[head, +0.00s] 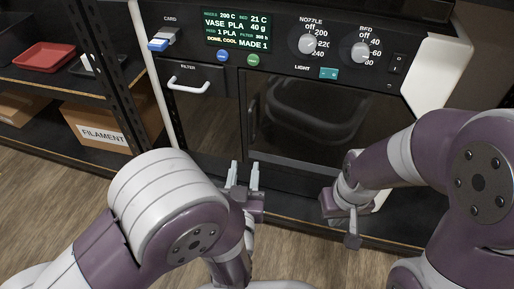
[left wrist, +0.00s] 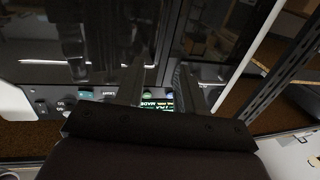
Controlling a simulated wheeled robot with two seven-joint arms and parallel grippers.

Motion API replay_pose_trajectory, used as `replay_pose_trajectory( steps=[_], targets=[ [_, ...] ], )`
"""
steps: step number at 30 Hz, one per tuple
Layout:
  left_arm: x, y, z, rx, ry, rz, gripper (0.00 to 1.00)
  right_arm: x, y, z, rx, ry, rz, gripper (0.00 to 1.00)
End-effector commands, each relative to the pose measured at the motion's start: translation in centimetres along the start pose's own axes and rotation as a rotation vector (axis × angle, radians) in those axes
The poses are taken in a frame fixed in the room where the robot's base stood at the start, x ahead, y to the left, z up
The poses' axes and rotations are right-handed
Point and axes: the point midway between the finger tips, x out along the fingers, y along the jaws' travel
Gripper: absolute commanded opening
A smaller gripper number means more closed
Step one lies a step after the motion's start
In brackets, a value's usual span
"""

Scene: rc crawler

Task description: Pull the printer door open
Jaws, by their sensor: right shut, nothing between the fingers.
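The printer's dark glass door (head: 345,125) fills the lower front of the printer (head: 435,60) in the head view and looks closed. It reflects dark, curved shapes. My left gripper (head: 245,178) is open in front of the door's lower left part, its two fingers pointing up toward the printer. In the left wrist view, its fingers (left wrist: 160,88) stand apart on either side of a dark vertical strip on the printer front. I cannot tell whether they touch it. My right gripper (head: 352,232) is shut and empty, pointing down below the door's lower right.
A filter drawer (head: 195,112) with a white handle (head: 188,85) is left of the door. Above are a display (head: 237,30), knobs and a light switch (head: 329,73). A shelf at left holds a red tray (head: 44,57) and a filament box (head: 95,124).

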Motion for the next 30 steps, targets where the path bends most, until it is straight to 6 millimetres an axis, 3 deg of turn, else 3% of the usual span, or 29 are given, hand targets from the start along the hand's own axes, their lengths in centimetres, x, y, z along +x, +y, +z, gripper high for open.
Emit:
replay_pose_trajectory(
  steps=[15, 21, 28, 29, 30],
  targets=[
    [10.9, -0.1, -0.2, 0.0, 0.007, -0.002, 0.38, 2.0, 0.0, 0.2, 0.0, 0.001, 0.0, 0.0],
    [12.3, -0.1, -0.4, 0.002, 0.006, -0.001, 0.38, 2.1, 0.0, 0.2, 0.0, 0.001, 0.0, 0.0],
    [12.4, -0.1, -0.4, 0.002, 0.005, 0.0, 0.38, 2.1, 0.0, 0.2, 0.0, 0.001, 0.0, 0.0],
    [12.4, -0.1, -0.4, 0.002, 0.005, 0.0, 0.31, 2.1, 0.0, 0.2, 0.0, 0.001, 0.0, 0.0],
    [12.4, -0.1, -0.4, 0.002, 0.005, 0.0, 0.18, 2.1, 0.0, 0.2, 0.0, 0.001, 0.0, 0.0]
  ],
)
